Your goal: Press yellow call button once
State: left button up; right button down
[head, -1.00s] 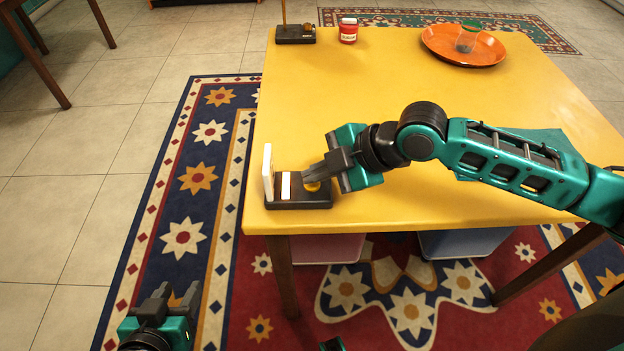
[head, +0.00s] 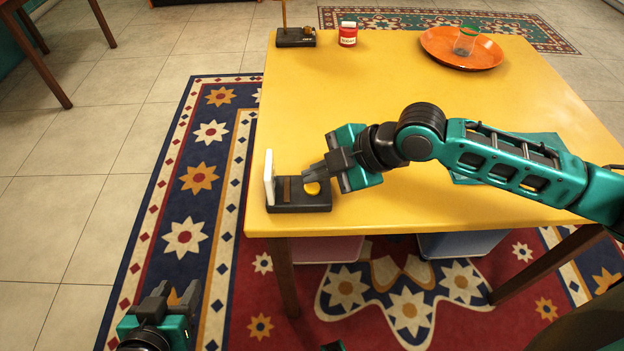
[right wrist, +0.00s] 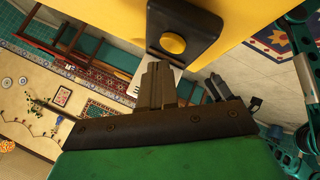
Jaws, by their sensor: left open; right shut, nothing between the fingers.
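The yellow call button (head: 312,188) sits at the right end of a black base (head: 300,207) near the table's front left corner. A white upright panel (head: 268,178) stands at the base's left end, with a brown strip (head: 286,189) between. My right gripper (head: 307,174) is shut and empty, its tips close above the button and partly in front of it. In the right wrist view the button (right wrist: 172,43) shows whole, with the shut fingers (right wrist: 157,72) apart from it. My left gripper (head: 174,294) is open and empty, low over the rug.
The yellow table (head: 390,75) is largely clear.

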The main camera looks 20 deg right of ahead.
aim_at(318, 189)
notch_tip(318, 189, up, 5)
jog(key=p, duration=0.5)
jog(key=shift+p, duration=0.3)
jog(key=shift+d, duration=0.1)
dwell(0.7)
